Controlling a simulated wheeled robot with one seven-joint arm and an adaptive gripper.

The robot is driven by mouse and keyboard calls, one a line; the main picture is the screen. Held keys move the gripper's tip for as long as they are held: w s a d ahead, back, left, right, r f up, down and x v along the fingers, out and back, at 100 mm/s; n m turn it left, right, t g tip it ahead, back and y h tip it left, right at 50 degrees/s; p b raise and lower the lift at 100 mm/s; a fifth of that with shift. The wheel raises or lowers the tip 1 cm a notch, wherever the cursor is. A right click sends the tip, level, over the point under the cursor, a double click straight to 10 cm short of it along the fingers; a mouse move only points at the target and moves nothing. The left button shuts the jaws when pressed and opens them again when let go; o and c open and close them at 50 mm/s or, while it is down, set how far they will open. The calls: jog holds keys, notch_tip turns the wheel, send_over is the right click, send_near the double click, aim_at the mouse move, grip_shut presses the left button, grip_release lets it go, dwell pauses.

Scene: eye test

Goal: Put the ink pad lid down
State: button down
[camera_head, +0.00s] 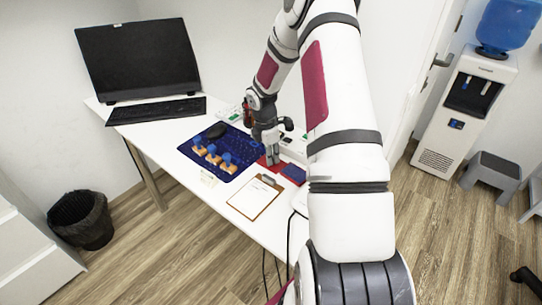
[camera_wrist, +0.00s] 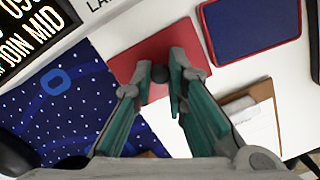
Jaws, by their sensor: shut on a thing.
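The ink pad lid is a flat red plate (camera_wrist: 128,62) with a small dark knob, under my gripper in the wrist view. Its red edge also shows in the head view (camera_head: 262,161). My gripper (camera_wrist: 169,76) points down with its fingertips closed at the knob; in the head view it is above the table's right part (camera_head: 272,160). The fingers hide part of the lid. I cannot tell whether the lid touches the table. The ink pad (camera_wrist: 250,28), blue with a red rim, lies open to the right of the lid; it also shows in the head view (camera_head: 294,173).
A clipboard (camera_head: 254,198) lies near the front edge. A monitor (camera_head: 138,58) and keyboard (camera_head: 156,110) stand behind. Bare white table shows around the ink pad.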

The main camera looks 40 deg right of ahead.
jog(key=shift+f, duration=0.15)
jog(key=c, duration=1.6)
grip_release()
